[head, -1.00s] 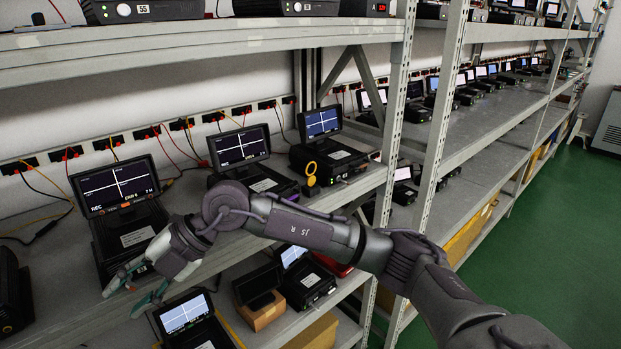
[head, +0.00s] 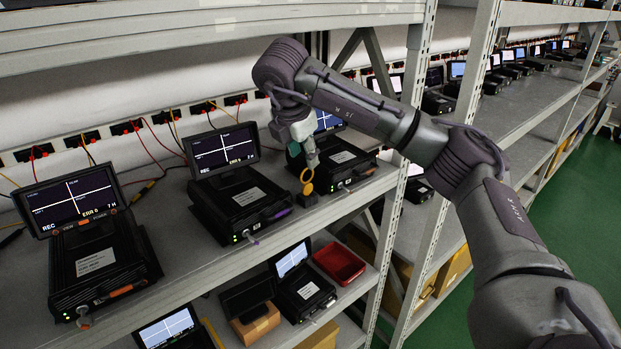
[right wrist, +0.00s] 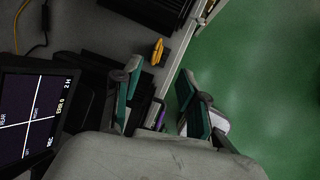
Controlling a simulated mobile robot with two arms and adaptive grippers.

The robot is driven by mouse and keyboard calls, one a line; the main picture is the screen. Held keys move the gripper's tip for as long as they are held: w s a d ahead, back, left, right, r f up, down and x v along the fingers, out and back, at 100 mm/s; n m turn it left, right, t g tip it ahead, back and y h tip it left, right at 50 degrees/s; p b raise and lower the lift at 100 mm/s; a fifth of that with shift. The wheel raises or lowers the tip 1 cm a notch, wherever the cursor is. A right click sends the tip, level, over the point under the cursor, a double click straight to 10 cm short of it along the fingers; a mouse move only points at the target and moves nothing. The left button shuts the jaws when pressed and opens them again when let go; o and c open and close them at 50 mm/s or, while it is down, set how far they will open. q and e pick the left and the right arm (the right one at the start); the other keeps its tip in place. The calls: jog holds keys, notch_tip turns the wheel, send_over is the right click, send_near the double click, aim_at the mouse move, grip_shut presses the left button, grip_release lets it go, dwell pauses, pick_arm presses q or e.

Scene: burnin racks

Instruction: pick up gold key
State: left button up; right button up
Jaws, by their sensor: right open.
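The gold key (head: 307,178) stands near the front edge of the shelf, on a small dark base between the middle and right recorder units. Its round bow faces the head view. My right gripper (head: 310,158) is just above and behind the key in that picture, pointing down, with one finger showing clearly. In the right wrist view the gold key (right wrist: 157,52) lies just beyond the fingertips, roughly in line with the gap between them. There my right gripper (right wrist: 159,78) is open and empty, its fingers apart. My left gripper is not in view.
The middle unit (head: 240,200) has a purple key (head: 283,213) at its front. The left unit (head: 100,260) and right unit (head: 345,160) stand either side. A red tray (head: 339,262) sits on the lower shelf. Green floor lies beyond the shelf edge.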

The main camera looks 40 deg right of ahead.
aim_at(310, 180)
jog(key=p+x, duration=0.1)
jog(key=x, duration=0.3)
jog(key=shift+f+p, duration=0.15)
jog(key=shift+p, duration=0.2)
jog(key=p+x, duration=0.2)
jog(key=x, duration=0.1)
jog(key=shift+d, duration=0.1)
jog(key=p+x, duration=0.1)
jog(key=x, duration=0.1)
jog(key=shift+f+p, duration=0.25)
jog(key=shift+p, duration=0.05)
jog(key=shift+w+d+f, duration=0.15)
jog(key=shift+d+f, duration=0.05)
jog(key=shift+f, duration=0.3)
jog(key=shift+a, duration=0.1)
jog(key=c, duration=0.3)
grip_shut()
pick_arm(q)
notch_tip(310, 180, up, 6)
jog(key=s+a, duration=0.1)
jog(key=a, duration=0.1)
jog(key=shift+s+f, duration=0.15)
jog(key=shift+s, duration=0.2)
